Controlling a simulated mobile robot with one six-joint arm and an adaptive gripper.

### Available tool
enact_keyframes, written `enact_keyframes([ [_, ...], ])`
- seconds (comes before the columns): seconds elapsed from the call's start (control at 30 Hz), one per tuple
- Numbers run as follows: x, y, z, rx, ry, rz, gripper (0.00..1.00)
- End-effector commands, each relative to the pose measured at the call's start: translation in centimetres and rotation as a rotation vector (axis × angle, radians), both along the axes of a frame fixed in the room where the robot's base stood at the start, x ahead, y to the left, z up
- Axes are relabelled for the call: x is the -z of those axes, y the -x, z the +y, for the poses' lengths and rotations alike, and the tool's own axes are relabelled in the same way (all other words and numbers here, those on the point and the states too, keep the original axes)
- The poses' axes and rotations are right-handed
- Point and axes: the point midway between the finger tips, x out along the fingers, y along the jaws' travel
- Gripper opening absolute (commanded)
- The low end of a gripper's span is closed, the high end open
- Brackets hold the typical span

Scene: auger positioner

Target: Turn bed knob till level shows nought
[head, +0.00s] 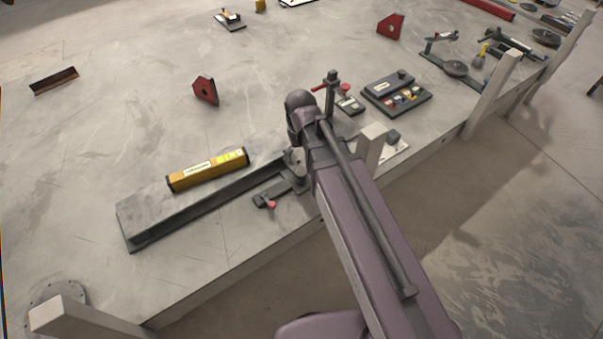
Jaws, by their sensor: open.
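A yellow spirit level (208,170) lies along a long grey bed (160,222) at the left of the bench. Its bubble is too small to read from here. The bed runs up and right toward my arm's end. A grey round part (294,158) shows at the bed's right end, partly behind my arm; I cannot tell if it is the bed knob. Just below is a dark bracket with a red-tipped handle (270,204). My purple arm reaches from the lower right over this end. My gripper's fingers are hidden behind my arm.
A dark post with red handles (330,90) stands close beside my wrist. A tool tray (397,94) and a pale upright post (371,146) are to the right. Red magnet squares (206,90) lie farther back. The bench top at upper left is mostly clear.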

Motion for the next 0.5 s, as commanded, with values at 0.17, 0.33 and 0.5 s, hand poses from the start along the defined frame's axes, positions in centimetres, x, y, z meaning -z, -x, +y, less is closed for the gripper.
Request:
enact_keyframes([
  [0.17, 1.8, 0.0, 0.0, 0.000, 0.000, 0.000, 0.96],
  [0.33, 3.0, 0.0, -0.1, 0.001, 0.000, 0.000, 0.96],
  [0.5, 4.3, 0.0, -0.1, 0.001, 0.000, 0.000, 0.96],
])
